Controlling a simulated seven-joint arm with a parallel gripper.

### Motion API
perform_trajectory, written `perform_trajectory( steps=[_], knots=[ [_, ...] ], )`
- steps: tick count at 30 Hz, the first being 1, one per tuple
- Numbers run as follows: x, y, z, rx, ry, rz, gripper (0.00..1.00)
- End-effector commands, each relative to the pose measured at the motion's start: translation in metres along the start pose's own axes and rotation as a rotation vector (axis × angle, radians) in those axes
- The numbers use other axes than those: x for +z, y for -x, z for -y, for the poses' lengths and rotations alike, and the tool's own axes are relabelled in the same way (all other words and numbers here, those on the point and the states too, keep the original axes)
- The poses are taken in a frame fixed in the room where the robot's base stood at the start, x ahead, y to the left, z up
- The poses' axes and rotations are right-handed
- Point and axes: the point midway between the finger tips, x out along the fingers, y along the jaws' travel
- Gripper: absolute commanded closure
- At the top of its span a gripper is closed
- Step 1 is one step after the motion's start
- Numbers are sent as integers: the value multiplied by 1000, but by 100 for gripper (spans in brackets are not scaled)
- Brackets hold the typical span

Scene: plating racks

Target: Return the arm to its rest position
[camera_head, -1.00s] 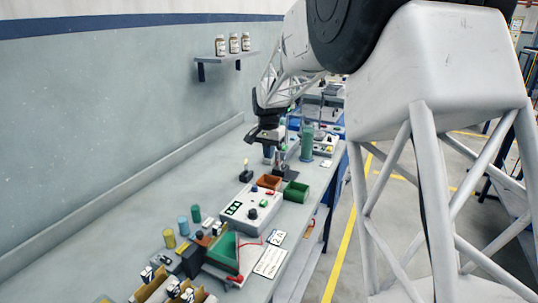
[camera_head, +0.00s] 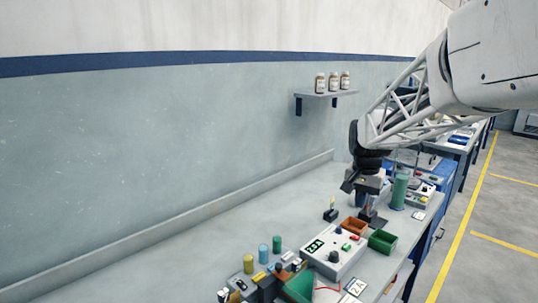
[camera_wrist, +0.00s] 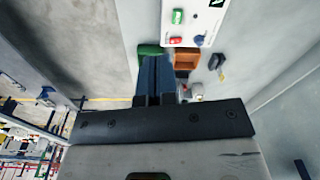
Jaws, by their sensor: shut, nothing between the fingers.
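My gripper (camera_head: 369,212) points down over the far part of the grey bench (camera_head: 235,235). In the head view its fingers appear just behind the brown bin (camera_head: 353,226) and the green bin (camera_head: 382,241). In the wrist view the dark fingers (camera_wrist: 157,60) lie side by side, shut, with nothing held. They cover part of the green bin (camera_wrist: 150,49), and the brown bin (camera_wrist: 186,59) shows to their right. The exact height of the fingertips above the bench is hard to tell.
A white control box (camera_head: 334,247) stands in front of the bins. A green cylinder (camera_head: 399,192) stands behind the gripper at right. A small switch (camera_head: 331,212) stands left of the bins. A wall shelf (camera_head: 326,94) holds brown jars. The bench's left side is clear.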

Motion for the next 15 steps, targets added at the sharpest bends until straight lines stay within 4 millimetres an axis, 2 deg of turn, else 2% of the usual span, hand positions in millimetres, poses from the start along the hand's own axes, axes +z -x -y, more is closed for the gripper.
perform_trajectory(
  steps=[1,7,15],
  knots=[
    [16,6,-5,-4,22,-8,100],
    [73,21,-22,-17,114,-34,100],
    [148,30,-50,-33,239,-72,100]
  ],
)
